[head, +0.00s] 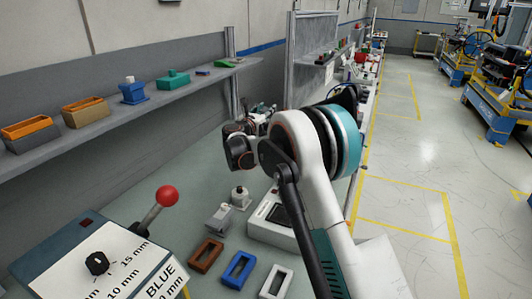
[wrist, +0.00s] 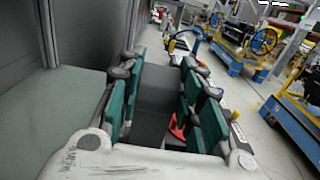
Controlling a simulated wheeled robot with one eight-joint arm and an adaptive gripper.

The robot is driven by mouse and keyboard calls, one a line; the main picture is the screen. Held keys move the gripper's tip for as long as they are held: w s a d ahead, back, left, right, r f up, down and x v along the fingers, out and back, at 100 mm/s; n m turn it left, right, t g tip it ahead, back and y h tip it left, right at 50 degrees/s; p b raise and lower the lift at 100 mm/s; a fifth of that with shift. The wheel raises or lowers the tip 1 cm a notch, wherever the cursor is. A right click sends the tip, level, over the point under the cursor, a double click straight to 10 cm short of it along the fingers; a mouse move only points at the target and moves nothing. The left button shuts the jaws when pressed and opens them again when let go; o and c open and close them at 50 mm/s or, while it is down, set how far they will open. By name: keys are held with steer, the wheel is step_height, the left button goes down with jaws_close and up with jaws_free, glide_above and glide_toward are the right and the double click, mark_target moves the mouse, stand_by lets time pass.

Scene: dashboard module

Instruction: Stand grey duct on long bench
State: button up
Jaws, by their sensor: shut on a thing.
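My gripper (wrist: 160,105) has its green-padded fingers on both sides of a dark grey piece, seemingly the grey duct (wrist: 158,88), in the wrist view. The duct fills much of the gap between the pads. In the head view my gripper (head: 262,115) is small and partly hidden by my arm, and I cannot make out the duct there. The grey-green bench top (head: 120,185), seemingly the long bench, runs along the wall below the shelf. Its top also shows at the left of the wrist view (wrist: 50,105). I cannot tell the duct's height above it.
Brown (head: 206,255), blue (head: 238,269) and white (head: 276,281) frames lie at the bench front, near a white device (head: 268,228). A red-knobbed lever (head: 166,197) stands left. A shelf (head: 105,118) holds several coloured parts. Metal posts (head: 231,75) rise behind.

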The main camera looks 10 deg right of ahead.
step_height(320, 180, down, 14)
steer(key=b, duration=0.4)
steer(key=shift+f, duration=0.15)
steer(key=o, duration=1.3)
steer(key=shift+c, duration=0.2)
steer(key=p+v, duration=0.3)
steer(key=v, duration=0.9)
